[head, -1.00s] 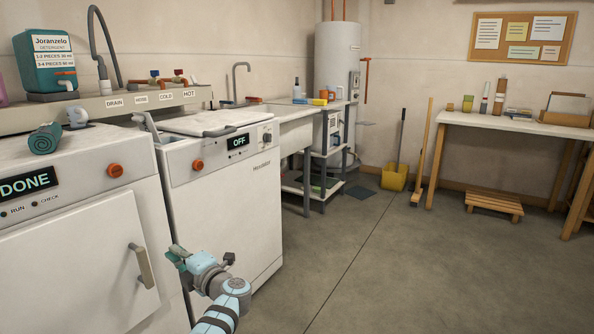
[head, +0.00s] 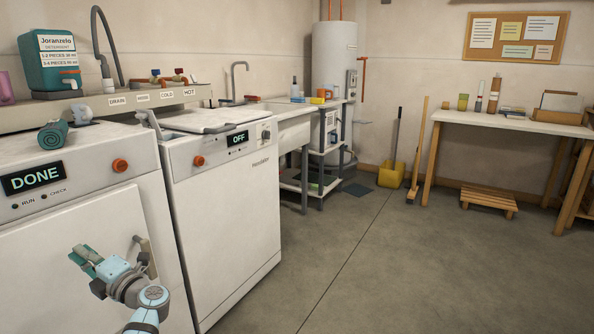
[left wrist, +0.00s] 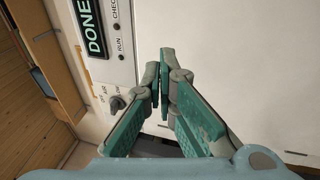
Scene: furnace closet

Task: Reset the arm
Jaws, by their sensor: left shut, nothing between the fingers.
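My left gripper (head: 82,259) is in front of the white machine whose display reads DONE (head: 32,177), at the lower left of the head view. Its teal fingers are shut and empty. In the left wrist view the fingertips (left wrist: 160,84) meet before the machine's white front (left wrist: 240,60), and the DONE display (left wrist: 88,22) shows at the upper left. In the head view the left arm partly overlaps the door handle (head: 145,252); I cannot tell whether they touch. My right gripper is not in view.
A second white machine (head: 225,215) reading OFF stands to the right. The grey floor (head: 390,275) to the right is clear up to a small wooden step (head: 489,200) and a workbench (head: 510,125).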

